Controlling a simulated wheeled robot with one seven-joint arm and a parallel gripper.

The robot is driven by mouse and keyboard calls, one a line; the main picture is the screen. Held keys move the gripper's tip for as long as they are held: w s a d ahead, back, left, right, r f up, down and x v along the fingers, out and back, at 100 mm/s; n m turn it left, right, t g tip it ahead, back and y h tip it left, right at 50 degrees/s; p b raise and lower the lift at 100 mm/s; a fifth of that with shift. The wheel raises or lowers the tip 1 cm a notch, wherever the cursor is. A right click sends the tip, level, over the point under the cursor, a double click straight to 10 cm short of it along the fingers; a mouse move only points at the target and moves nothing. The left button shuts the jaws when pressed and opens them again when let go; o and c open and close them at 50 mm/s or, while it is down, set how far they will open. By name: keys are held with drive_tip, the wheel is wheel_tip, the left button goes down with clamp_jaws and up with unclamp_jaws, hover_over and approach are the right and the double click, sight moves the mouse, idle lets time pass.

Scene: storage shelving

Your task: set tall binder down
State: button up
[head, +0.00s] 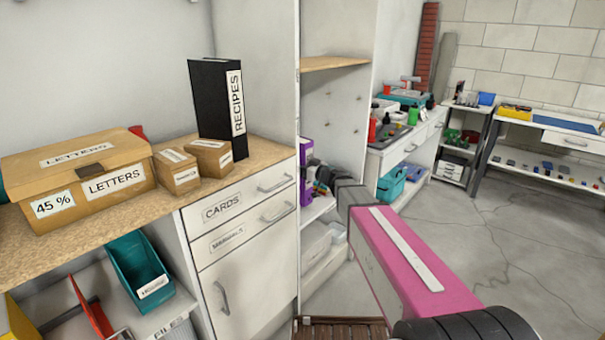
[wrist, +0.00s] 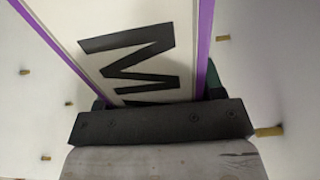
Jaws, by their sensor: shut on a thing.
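A purple binder (head: 306,151) with a pale spine label is in the white shelving unit, mostly hidden behind the unit's side panel. In the wrist view the binder (wrist: 180,95) shows purple edges and a white label with a large black letter M. My gripper (wrist: 157,95) is shut on it, with a dark fingertip at each side. In the head view my gripper (head: 322,185) is inside the unit, just above a white shelf board (head: 316,210). I cannot tell whether the binder's bottom touches the board.
A wooden shelf (head: 335,63) is above the binder. Pegs (wrist: 270,131) stick out of the white side walls. A black RECIPES binder (head: 215,110), small boxes (head: 176,170) and a LETTERS box (head: 85,190) stand on the counter at left. Pale bins (head: 315,240) sit below the board.

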drive_tip(key=shift+f, duration=1.45)
drive_tip(key=o, duration=1.2)
drive_tip(key=shift+o, duration=0.2)
